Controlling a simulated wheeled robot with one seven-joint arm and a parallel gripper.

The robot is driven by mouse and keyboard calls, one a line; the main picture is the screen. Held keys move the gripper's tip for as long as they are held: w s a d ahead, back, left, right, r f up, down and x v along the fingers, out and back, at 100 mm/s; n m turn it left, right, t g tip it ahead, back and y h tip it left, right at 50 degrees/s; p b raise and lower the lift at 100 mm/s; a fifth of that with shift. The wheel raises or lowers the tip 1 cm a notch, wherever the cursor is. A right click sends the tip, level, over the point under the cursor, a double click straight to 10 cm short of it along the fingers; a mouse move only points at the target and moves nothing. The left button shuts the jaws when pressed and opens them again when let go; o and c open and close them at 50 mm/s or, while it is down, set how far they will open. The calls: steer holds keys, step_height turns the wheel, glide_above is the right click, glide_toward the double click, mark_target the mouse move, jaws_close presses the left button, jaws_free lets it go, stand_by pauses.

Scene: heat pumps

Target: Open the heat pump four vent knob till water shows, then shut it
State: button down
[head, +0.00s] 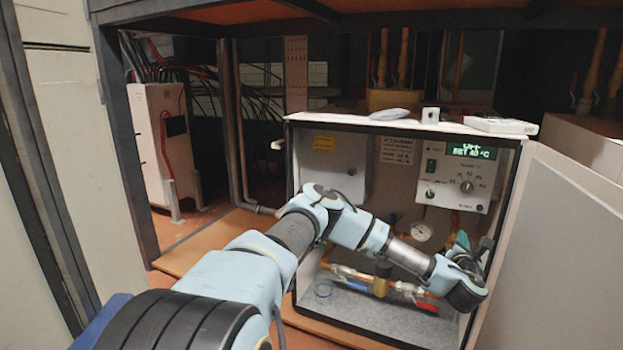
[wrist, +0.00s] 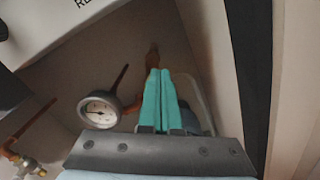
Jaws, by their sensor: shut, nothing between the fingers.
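The heat pump is an open white cabinet (head: 420,128) with a control panel (head: 466,171) at its upper right. Its green display reads "OFF" above "SET 40 °C"; the small print is blurred. My gripper (head: 463,240) is inside the right part of the cabinet, below the panel. In the wrist view my gripper (wrist: 161,72) has its two teal fingers together, with nothing between them. A copper-brown part (wrist: 152,55) shows just beyond the fingertips; I cannot tell whether they touch it. I cannot make out the vent knob in either view, nor any water.
A pressure gauge (head: 421,232) sits left of my gripper and also shows in the wrist view (wrist: 100,110). Copper pipes with a blue valve handle (head: 356,287) and a red one (head: 426,306) run below. The open door (head: 545,250) stands close on the right.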

steer(key=shift+a+f, duration=0.1)
steer(key=shift+f, duration=0.1)
steer(key=p+v, duration=0.2)
steer(key=v, duration=0.4)
steer(key=shift+d+r, duration=0.3)
steer(key=shift+r, duration=0.05)
steer(key=shift+s, duration=0.15)
